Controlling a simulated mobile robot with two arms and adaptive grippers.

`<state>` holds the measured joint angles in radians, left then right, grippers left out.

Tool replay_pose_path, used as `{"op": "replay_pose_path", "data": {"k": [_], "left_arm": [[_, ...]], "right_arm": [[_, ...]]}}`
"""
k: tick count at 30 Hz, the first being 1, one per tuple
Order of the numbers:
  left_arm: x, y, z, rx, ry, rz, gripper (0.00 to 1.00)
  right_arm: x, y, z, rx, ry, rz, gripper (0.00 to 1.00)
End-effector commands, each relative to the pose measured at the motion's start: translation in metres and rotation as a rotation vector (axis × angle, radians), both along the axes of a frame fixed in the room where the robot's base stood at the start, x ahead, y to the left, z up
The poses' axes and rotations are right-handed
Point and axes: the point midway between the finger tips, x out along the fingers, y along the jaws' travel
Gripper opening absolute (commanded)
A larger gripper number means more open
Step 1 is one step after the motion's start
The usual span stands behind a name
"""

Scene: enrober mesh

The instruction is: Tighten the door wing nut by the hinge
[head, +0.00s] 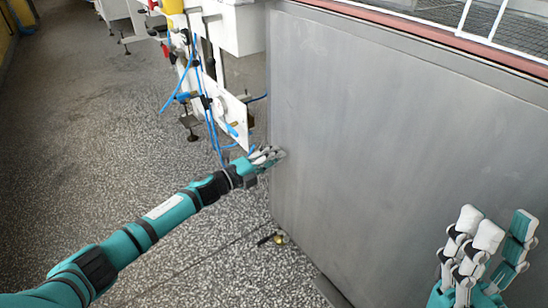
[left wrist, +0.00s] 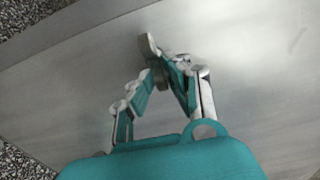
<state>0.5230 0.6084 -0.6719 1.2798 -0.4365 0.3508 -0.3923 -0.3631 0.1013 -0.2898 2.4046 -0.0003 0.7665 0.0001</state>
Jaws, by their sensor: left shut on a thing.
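The door (head: 400,130) is a large flat grey metal panel. My left gripper (head: 270,156) is at its left edge, with the fingers against or very close to the panel. In the left wrist view, its fingers (left wrist: 163,68) come together on a small grey metal piece, which looks like the wing nut (left wrist: 149,44). One end of the piece sticks out past the fingertips; the rest is hidden between them. In the head view the fingers cover the nut. No hinge can be made out. My right gripper (head: 492,238) is empty, fingers apart, in front of the panel at lower right.
A white machine frame (head: 228,110) with blue hoses (head: 208,120) stands just left of the panel. A small brass-coloured object (head: 277,239) lies on the speckled floor (head: 90,140) by the panel's foot. A wire mesh (head: 480,18) lies above the panel's reddish top edge.

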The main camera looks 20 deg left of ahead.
Motion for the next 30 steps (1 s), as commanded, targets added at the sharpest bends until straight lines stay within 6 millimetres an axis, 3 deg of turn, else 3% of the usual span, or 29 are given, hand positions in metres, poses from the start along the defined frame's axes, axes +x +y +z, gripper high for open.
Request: {"op": "replay_pose_path", "data": {"k": [7, 8, 12, 23, 30], "left_arm": [[-0.004, -0.004, -0.007, 0.0, 0.01, -0.009, 0.0], [-0.004, -0.004, -0.007, 0.0, 0.01, -0.009, 0.17], [-0.003, -0.003, -0.005, 0.0, 0.008, -0.007, 0.35], [-0.006, 0.004, -0.003, -0.001, 0.005, -0.001, 0.35], [-0.042, 0.031, -0.005, 0.0, 0.009, -0.002, 0.35]], "right_arm": [[0.0, 0.0, 0.0, 0.0, 0.0, 0.0, 0.35], [0.0, 0.0, 0.0, 0.0, 0.0, 0.0, 0.35], [0.0, 0.0, 0.0, 0.0, 0.0, 0.0, 0.35], [0.001, 0.0, 0.0, 0.001, 0.003, 0.002, 0.35], [0.001, 0.0, 0.0, 0.001, 0.002, 0.001, 0.35]]}}
